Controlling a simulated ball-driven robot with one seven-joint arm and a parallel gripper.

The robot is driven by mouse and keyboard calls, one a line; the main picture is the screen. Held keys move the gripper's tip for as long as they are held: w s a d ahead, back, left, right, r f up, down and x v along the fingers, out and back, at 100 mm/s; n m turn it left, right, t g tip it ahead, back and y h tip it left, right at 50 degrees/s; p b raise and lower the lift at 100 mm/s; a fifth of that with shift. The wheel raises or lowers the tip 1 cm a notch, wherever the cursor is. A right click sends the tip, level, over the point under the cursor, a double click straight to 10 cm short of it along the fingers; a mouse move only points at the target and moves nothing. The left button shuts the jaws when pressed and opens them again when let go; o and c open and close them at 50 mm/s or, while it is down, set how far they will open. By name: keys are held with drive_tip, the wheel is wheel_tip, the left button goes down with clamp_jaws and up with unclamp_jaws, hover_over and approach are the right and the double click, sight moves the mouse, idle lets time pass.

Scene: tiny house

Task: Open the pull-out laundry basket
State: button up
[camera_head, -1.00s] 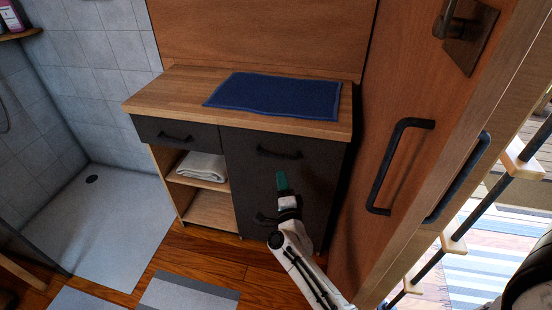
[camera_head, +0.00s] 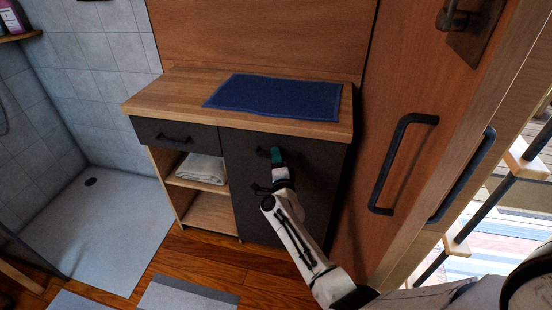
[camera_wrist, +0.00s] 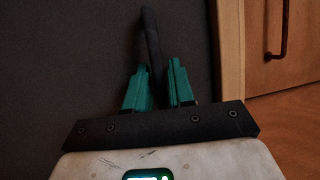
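The pull-out laundry basket front (camera_head: 241,172) is the tall dark grey panel on the right side of the wood-topped cabinet. It looks closed, flush with the cabinet. Its black bar handle (camera_head: 263,152) is near the top, and my gripper (camera_head: 277,156) covers part of it. In the wrist view the handle (camera_wrist: 151,40) runs between the two teal fingers of my gripper (camera_wrist: 159,75). The fingers stand apart, with a gap showing on the right of the bar. Whether the left finger touches the bar cannot be told.
A small dark drawer (camera_head: 174,135) and open shelves with a folded towel (camera_head: 201,167) are to the left. A blue mat (camera_head: 275,94) lies on the countertop. A wooden door with a black handle (camera_head: 400,163) stands close on the right. Wooden floor is in front.

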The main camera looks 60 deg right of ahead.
drive_tip(key=shift+c, duration=0.5)
clamp_jaws()
drive_tip(key=shift+s+a, duration=0.1)
drive_tip(key=shift+a, duration=0.05)
drive_tip(key=s+a+p, duration=0.3)
drive_tip(key=a, duration=0.6)
drive_tip(key=s+a+p, duration=0.3)
drive_tip(key=a, duration=0.6)
drive_tip(key=s+a+p, duration=0.3)
drive_tip(key=a, duration=0.6)
drive_tip(key=shift+s+a, duration=0.3)
drive_tip(key=shift+s, duration=0.05)
drive_tip(key=shift+f, duration=0.1)
drive_tip(key=shift+o, duration=0.5)
unclamp_jaws()
